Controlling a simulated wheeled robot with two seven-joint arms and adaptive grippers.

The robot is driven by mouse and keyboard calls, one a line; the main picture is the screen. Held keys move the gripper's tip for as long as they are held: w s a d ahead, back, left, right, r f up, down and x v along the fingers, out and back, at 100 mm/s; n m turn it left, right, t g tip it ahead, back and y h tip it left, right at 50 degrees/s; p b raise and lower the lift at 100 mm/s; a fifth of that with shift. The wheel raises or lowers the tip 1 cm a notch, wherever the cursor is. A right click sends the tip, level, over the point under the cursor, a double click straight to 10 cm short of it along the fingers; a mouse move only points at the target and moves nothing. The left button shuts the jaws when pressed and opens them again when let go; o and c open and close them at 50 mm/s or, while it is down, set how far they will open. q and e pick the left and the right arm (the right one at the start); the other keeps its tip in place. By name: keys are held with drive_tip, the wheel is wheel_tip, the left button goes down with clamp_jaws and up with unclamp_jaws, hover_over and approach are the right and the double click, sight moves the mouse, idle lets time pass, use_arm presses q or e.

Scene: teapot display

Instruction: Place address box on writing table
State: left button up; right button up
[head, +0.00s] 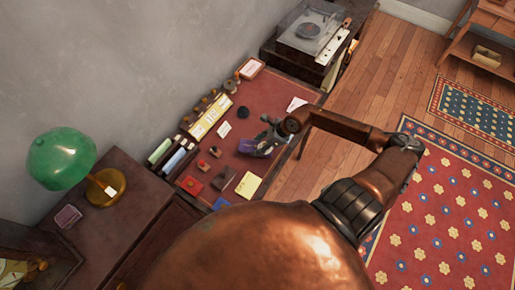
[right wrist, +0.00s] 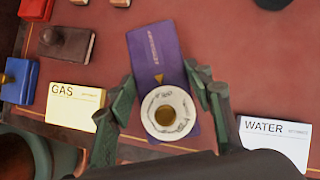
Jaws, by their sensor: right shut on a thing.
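The purple address box (head: 246,146) is over the red-topped writing table (head: 265,90), near its front edge. In the right wrist view the address box (right wrist: 152,48) shows its lettered purple face. A white patterned disc with a gold centre (right wrist: 170,114) lies over its lower part. My right gripper (head: 262,142) is shut on the address box, with green fingers (right wrist: 165,85) on both sides of it. I cannot tell whether the box touches the table. My left gripper is not in view.
GAS (right wrist: 75,107) and WATER (right wrist: 272,140) papers lie beside the gripper. Stamps and small boxes (head: 192,185) crowd the table's left part. A green lamp (head: 62,158) stands at left, a record player (head: 310,30) at the back. The red top beyond the gripper has free room.

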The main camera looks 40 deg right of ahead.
sight(261, 146)
drive_tip(key=shift+w+d+f, duration=0.2)
drive_tip(key=shift+w+f, duration=0.05)
drive_tip(key=shift+f, duration=1.7)
drive_tip(key=o, duration=1.2)
drive_tip(key=shift+f, duration=0.1)
drive_tip(key=shift+o, duration=0.2)
drive_tip(key=v, duration=1.2)
drive_tip(key=shift+p, duration=0.4)
